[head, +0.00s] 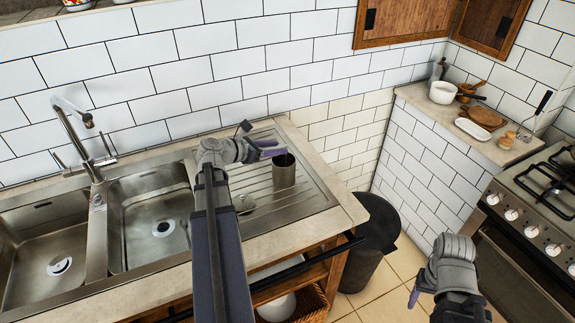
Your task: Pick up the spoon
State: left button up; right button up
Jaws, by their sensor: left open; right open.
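I cannot make out a spoon for certain. A grey metal cup (284,172) stands upright on the ribbed drainer to the right of the sinks. My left gripper (270,149) is at the cup's upper left, its purple fingers close to the rim; I cannot tell whether they touch it. The gripper is open, and nothing shows clearly between its fingers. The inside of the cup is mostly hidden. My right gripper (416,296) is low at the right, over the floor, open, with no object seen in it.
A small shiny item (244,204) lies on the drainer beside my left arm. A double sink (150,222) with a tall tap (85,140) is at left. A dark bin (372,235) stands right of the counter. A white pot (449,96) and a stove (545,200) are at right.

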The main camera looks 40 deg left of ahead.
aim_at(286, 162)
pick_arm(q)
jog(key=b+x, duration=0.3)
jog(key=x, duration=0.4)
jog(key=shift+w+f, duration=0.2)
jog(key=shift+w, duration=0.05)
jog(key=shift+d, duration=0.1)
grip_shut()
dwell(1.2)
